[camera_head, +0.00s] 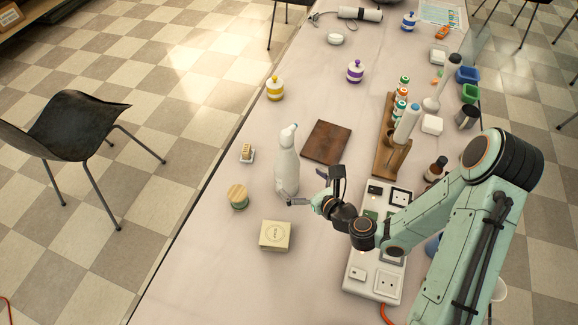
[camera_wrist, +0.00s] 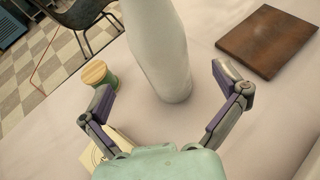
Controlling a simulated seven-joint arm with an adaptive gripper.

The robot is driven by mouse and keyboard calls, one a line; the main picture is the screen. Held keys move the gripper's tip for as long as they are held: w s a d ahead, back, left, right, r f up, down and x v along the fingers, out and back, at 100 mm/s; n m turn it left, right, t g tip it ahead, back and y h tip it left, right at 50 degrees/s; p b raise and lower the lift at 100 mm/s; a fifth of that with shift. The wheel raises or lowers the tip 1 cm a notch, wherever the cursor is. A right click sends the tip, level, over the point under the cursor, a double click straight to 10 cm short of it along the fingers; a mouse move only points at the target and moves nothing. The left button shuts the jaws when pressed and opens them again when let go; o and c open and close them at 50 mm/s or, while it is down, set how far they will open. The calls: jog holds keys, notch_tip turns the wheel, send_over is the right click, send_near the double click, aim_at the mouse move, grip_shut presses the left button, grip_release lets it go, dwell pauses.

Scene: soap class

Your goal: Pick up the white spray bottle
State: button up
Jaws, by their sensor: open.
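The white spray bottle (camera_head: 286,168) stands upright near the middle of the table, with a light blue part at its top. In the wrist view its white body (camera_wrist: 158,50) rises between and just beyond my open fingers, and its top is out of frame. My gripper (camera_head: 304,188) is low over the table at the bottle's lower right side. In the wrist view my gripper (camera_wrist: 163,82) is open, with one finger on each side of the bottle and visible gaps.
A wooden-topped jar (camera_head: 238,196) and a cream box (camera_head: 275,236) stand left and in front of the bottle. A brown board (camera_head: 326,143) lies to its right. A wooden rack (camera_head: 390,150) and a white socket panel (camera_head: 362,272) are farther right. The table's left edge is near.

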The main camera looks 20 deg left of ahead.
jog(key=x, duration=0.6)
jog(key=shift+w+a, duration=0.15)
jog(key=shift+w, duration=0.05)
jog(key=shift+c, duration=0.3)
jog(key=c, duration=1.3)
